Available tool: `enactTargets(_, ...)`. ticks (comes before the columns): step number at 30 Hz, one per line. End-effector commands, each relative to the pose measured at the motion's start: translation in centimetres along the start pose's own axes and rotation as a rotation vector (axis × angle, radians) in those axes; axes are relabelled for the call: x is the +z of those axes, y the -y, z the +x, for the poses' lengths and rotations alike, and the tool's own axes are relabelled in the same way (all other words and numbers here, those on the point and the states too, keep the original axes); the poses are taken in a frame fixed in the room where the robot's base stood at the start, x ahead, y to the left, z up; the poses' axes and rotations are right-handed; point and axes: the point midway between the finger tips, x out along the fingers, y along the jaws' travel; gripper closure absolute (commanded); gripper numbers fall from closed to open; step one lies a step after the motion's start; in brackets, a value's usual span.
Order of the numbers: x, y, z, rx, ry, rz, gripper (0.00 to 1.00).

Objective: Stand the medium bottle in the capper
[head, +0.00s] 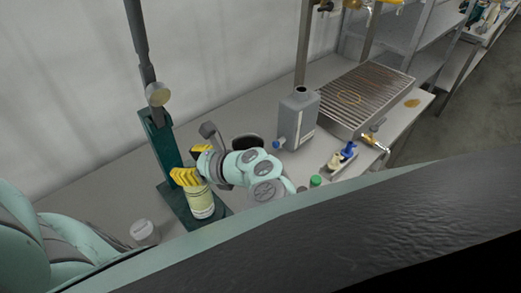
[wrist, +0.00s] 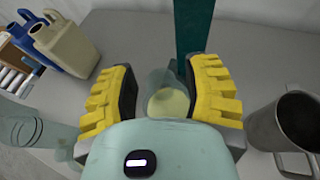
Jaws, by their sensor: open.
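The medium bottle (head: 201,204), clear with pale yellow contents, stands upright on the base of the dark green capper (head: 158,150). The capper's column and long lever rise behind it. My gripper (head: 192,165) is open at the bottle's upper part, with its yellow fingers spread. In the wrist view my gripper (wrist: 162,88) has one finger on each side of the bottle (wrist: 168,102), with gaps visible. The capper's green column (wrist: 193,30) stands just beyond. The bottle's lower part is hidden by my gripper's body there.
A grey canister (head: 298,120) and a slatted metal rack (head: 360,92) stand to the right. A metal cup (wrist: 290,125) is close on the right in the wrist view. Jugs, one beige (wrist: 65,48) and one blue (wrist: 28,38), stand at the left there. A green-capped item (head: 316,181) is near the bench's front.

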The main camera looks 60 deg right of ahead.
Motion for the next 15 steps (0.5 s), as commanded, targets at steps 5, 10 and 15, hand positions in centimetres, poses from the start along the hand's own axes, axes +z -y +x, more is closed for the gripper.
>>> enactTargets(5,-0.3,0.2,-2.5,-0.01,-0.002,0.002,0.52)
enactTargets(10,-0.2,0.2,-6.3,-0.013,-0.001,0.001,0.52)
enactTargets(15,-0.2,0.2,-9.6,-0.011,-0.001,0.003,0.52)
